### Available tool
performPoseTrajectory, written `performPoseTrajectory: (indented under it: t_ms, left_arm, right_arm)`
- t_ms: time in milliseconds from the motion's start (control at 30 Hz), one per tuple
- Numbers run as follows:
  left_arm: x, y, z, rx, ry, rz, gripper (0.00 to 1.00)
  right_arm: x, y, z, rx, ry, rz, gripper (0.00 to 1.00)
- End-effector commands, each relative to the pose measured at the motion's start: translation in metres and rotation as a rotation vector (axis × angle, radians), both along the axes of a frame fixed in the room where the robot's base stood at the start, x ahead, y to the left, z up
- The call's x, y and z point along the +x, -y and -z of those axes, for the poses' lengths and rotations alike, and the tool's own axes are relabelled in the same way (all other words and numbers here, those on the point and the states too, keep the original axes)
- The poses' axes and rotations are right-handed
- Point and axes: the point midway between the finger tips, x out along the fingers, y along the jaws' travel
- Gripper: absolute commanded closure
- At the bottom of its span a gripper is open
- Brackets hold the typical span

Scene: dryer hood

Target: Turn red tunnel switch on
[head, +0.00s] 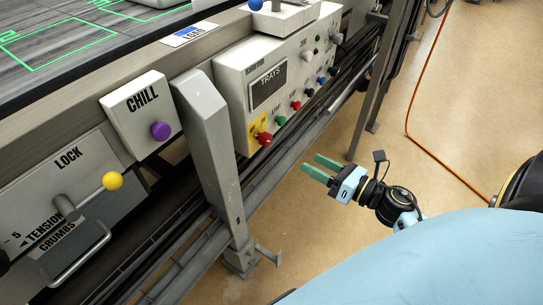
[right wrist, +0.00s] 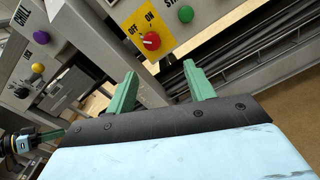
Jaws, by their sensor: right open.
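The red switch (head: 264,138) is a round knob on a yellow plate (head: 257,124) at the lower left of the white control panel (head: 262,63). In the right wrist view the red knob (right wrist: 151,41) sits below the words OFF and ON; which one it points to is too small to tell. My right gripper (head: 311,163) is open and empty, in the air to the right of and below the switch in the head view. In the right wrist view its green fingers (right wrist: 163,76) are apart, below the knob. My left gripper (right wrist: 50,136) shows only partly, at the left edge of the right wrist view.
A green button (head: 279,120) and another red knob (head: 296,105) are beside the switch. A grey post (head: 210,150) stands left of the panel. A purple CHILL knob (head: 160,130) and a yellow-tipped lever (head: 112,180) are further left.

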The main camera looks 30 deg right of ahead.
Motion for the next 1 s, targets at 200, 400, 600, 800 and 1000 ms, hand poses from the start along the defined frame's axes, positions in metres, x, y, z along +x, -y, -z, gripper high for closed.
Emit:
performPoseTrajectory:
  t_ms: [200,400,600,800,1000]
  left_arm:
    - [-0.003,0.0,-0.015,-0.007,0.037,0.001,0.64]
    - [0.004,0.003,-0.022,-0.02,0.087,0.006,0.64]
    - [0.011,0.007,-0.028,-0.033,0.138,0.01,0.64]
    - [0.015,0.009,-0.031,-0.04,0.167,0.014,0.64]
    - [0.016,0.01,-0.033,-0.044,0.18,0.014,0.64]
  right_arm:
    - [0.002,-0.007,-0.01,-0.128,0.068,-0.048,0.47]
    - [0.03,-0.018,-0.011,-0.128,0.07,-0.048,0.47]
    - [0.071,-0.035,-0.012,-0.127,0.07,-0.048,0.47]
    - [0.102,-0.048,-0.011,-0.125,0.068,-0.047,0.47]
    - [0.119,-0.055,-0.01,-0.123,0.065,-0.045,0.47]
